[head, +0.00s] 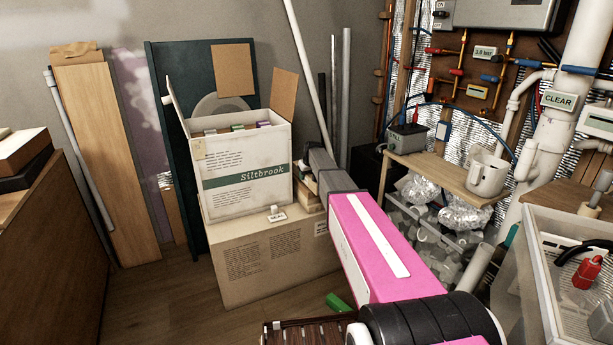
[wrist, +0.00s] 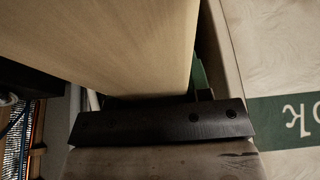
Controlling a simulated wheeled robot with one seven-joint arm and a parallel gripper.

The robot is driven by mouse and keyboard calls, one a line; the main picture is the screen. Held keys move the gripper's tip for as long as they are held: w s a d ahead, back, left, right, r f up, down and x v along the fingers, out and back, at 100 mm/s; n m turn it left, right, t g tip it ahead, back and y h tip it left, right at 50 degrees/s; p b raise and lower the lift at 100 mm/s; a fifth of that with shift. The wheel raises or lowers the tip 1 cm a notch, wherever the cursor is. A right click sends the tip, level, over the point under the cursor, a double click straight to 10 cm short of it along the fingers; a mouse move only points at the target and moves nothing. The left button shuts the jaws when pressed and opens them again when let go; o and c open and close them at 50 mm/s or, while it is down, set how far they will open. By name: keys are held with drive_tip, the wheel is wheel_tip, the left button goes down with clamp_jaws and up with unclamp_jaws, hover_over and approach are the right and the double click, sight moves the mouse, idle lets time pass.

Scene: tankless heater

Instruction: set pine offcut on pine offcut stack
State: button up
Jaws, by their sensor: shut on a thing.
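My gripper (head: 319,160) is at the end of the pink arm, just right of the white Siltbrook box in the head view. Small tan wooden pieces, seemingly the pine offcut stack (head: 308,202), sit beside the box on the large carton. My arm hides much of them, and I cannot tell whether the held offcut touches them.
The open Siltbrook box (head: 240,185) stands close left of my gripper, on the large cardboard carton (head: 262,262). Pipes lean on the wall behind. A wooden shelf (head: 435,172) with a mug (head: 487,174) is to the right. Floor at the left front is clear.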

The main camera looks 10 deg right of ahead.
drive_tip(key=shift+f, duration=0.3)
drive_tip(key=o, duration=1.2)
drive_tip(key=v, duration=1)
drive_tip(key=shift+s+r, duration=0.15)
drive_tip(key=shift+r, duration=0.15)
